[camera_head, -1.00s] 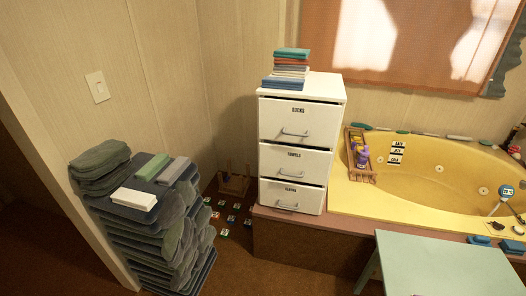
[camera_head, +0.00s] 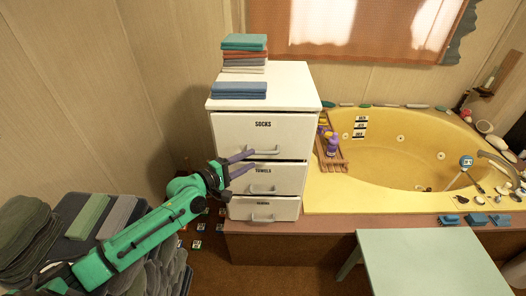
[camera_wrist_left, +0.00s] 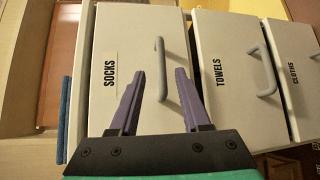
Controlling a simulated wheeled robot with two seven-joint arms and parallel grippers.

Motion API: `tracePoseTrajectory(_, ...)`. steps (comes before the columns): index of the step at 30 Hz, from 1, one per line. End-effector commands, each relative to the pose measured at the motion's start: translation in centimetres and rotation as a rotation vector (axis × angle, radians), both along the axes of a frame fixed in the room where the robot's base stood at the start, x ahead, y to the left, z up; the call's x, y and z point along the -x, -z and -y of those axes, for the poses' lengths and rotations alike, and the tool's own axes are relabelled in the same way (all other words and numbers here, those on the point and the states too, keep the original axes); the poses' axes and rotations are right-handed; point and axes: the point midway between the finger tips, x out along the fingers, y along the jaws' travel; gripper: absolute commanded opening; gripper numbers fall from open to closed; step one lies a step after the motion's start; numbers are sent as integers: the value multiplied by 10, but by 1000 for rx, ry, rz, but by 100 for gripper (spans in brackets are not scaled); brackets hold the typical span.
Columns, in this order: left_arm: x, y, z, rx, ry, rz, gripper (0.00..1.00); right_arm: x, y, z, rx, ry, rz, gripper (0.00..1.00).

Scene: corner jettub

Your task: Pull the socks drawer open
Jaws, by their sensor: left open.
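A white cabinet (camera_head: 280,88) has three labelled drawers. The top one is the socks drawer (camera_head: 235,140), with a grey bar handle (camera_head: 268,151); its front looks closed or nearly so, with a dark gap along its top edge. My left gripper (camera_head: 251,162) is open and empty just in front of that handle. In the left wrist view, the two purple fingers (camera_wrist_left: 161,73) lie on either side of the handle (camera_wrist_left: 160,55), beside the SOCKS label (camera_wrist_left: 110,70). I cannot tell whether they touch it. My right gripper is not in view.
The towels drawer (camera_head: 240,178) and cloths drawer (camera_head: 240,207) sit below. Folded towels (camera_head: 240,90) are stacked on the cabinet. A yellow tub (camera_head: 330,195) is to the right, a pale green table (camera_head: 430,260) at front right, and more towels (camera_head: 95,215) at left.

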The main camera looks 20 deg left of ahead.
Motion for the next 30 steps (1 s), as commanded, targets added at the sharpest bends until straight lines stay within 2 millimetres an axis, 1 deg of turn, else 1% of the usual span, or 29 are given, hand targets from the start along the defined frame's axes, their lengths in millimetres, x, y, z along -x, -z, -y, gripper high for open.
tracePoseTrajectory(1,-12,-3,8,2,1,5,47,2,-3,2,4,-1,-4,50)
tracePoseTrajectory(3,-27,2,16,1,0,3,47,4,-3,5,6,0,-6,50)
tracePoseTrajectory(6,-44,6,27,-1,1,3,47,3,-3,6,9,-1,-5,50)
tracePoseTrajectory(9,-55,9,34,-1,1,1,47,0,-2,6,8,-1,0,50)
tracePoseTrajectory(12,-60,10,37,-3,2,1,47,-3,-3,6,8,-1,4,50)
tracePoseTrajectory(18,-60,10,37,-3,2,0,47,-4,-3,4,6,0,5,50)
tracePoseTrajectory(19,-60,10,37,-3,2,0,39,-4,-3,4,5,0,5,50)
tracePoseTrajectory(20,-60,10,37,-3,2,0,28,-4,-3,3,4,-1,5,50)
tracePoseTrajectory(21,-60,10,37,-3,2,0,13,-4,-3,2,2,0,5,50)
tracePoseTrajectory(22,-60,10,37,-3,2,0,1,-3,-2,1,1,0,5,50)
tracePoseTrajectory(23,-60,10,37,-3,2,0,0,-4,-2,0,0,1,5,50)
tracePoseTrajectory(30,-60,10,36,-4,1,0,0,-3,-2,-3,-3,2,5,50)
